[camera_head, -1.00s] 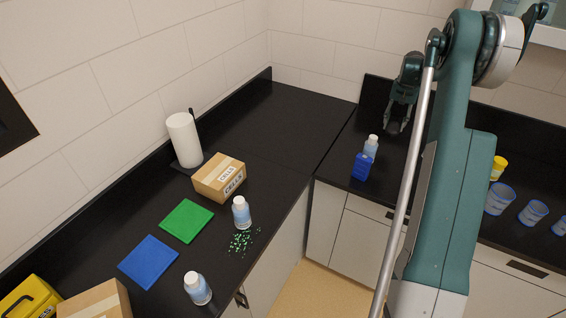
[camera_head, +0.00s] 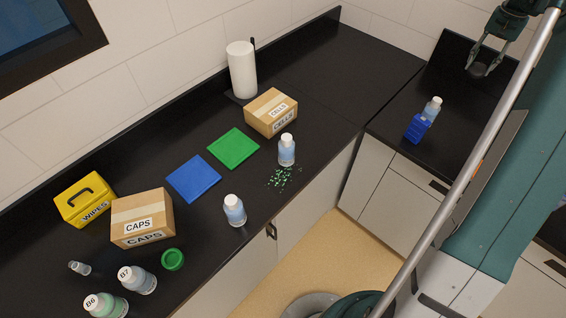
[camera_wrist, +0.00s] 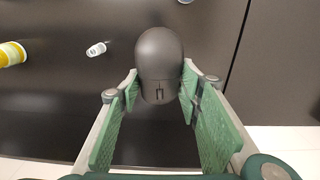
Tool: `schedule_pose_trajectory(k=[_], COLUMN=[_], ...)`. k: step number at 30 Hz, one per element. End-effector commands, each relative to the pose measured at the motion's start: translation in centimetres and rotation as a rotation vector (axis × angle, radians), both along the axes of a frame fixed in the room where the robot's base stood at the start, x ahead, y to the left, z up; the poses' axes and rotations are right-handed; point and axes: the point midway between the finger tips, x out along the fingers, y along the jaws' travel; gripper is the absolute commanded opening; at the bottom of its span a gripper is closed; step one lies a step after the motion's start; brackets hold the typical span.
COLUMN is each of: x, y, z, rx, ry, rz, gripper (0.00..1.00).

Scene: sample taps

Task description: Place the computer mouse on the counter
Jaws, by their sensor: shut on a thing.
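The computer mouse (camera_wrist: 160,58) is dark grey and rounded, and sits between my gripper's green pads in the wrist view. My gripper (camera_wrist: 158,88) is shut on its near end; the far end sticks out ahead. In the head view my gripper (camera_head: 480,70) is at the top right, over or near the right-hand black counter (camera_head: 400,132), behind and right of a bottle and blue rack. The mouse is hard to make out there against the dark surface. Dark counter lies beyond the mouse in the wrist view; its distance from the surface is unclear.
A capped bottle (camera_head: 433,107) and blue rack (camera_head: 417,128) stand on the right counter. The wrist view shows a small vial (camera_wrist: 97,49) and yellow container (camera_wrist: 12,54) at left. Boxes, mats and several bottles occupy the left counter, whose far corner (camera_head: 350,65) is bare.

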Motion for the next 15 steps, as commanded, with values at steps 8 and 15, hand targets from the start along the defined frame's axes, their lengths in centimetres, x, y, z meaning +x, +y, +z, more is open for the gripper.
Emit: schedule_pose_trajectory(k=[8,15], x=[0.0,2.2], y=[0.0,3.9], z=[5.4,5.8], rx=[0.000,0.000], ry=[0.000,0.000], rz=[0.000,0.050], gripper=[0.23,0.23])
